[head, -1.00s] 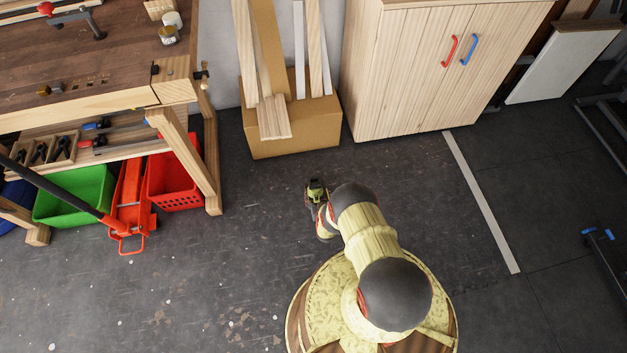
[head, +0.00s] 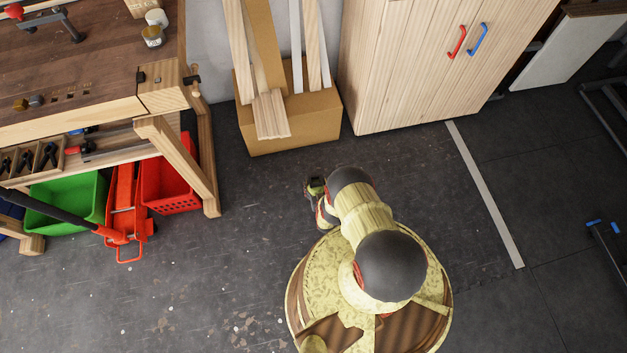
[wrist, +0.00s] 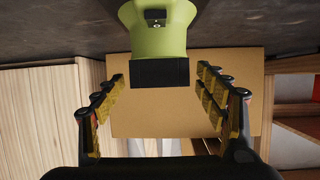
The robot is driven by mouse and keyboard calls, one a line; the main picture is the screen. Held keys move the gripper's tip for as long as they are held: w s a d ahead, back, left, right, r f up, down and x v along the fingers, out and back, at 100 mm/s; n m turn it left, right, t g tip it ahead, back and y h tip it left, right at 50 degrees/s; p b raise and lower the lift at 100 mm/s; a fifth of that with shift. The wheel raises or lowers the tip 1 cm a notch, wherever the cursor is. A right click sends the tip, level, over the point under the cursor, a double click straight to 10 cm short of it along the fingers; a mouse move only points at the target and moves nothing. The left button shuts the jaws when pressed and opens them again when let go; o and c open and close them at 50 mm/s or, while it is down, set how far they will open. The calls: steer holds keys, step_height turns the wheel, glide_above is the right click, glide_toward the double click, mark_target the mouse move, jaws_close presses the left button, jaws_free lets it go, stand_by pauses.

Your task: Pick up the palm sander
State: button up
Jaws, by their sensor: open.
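The palm sander, a lime-green flared body with a black block at one end (wrist: 160,38), shows at the top middle of the wrist view, cut off by the upper edge. In the head view a small green and black shape (head: 315,186), apparently the sander, shows just beyond my arm. My gripper (wrist: 161,77) is open, with one padded finger on each side of the sander's black end. Gaps show between both fingers and the sander. My arm hides most of the gripper in the head view. The sander's base and what it rests on are not clear.
A cardboard box with wooden boards (head: 295,125) stands ahead, beside a wooden cabinet (head: 400,75). A workbench (head: 75,110) is at the left, with a green crate (head: 65,205) and a red crate (head: 172,188) under it. Dark floor around me is mostly clear.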

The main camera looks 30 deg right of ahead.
steer(key=shift+w+d+f, duration=0.1)
steer(key=shift+w, duration=0.1)
steer(key=shift+c, duration=0.8)
jaws_close()
steer(key=shift+w, duration=0.1)
stand_by(0.3)
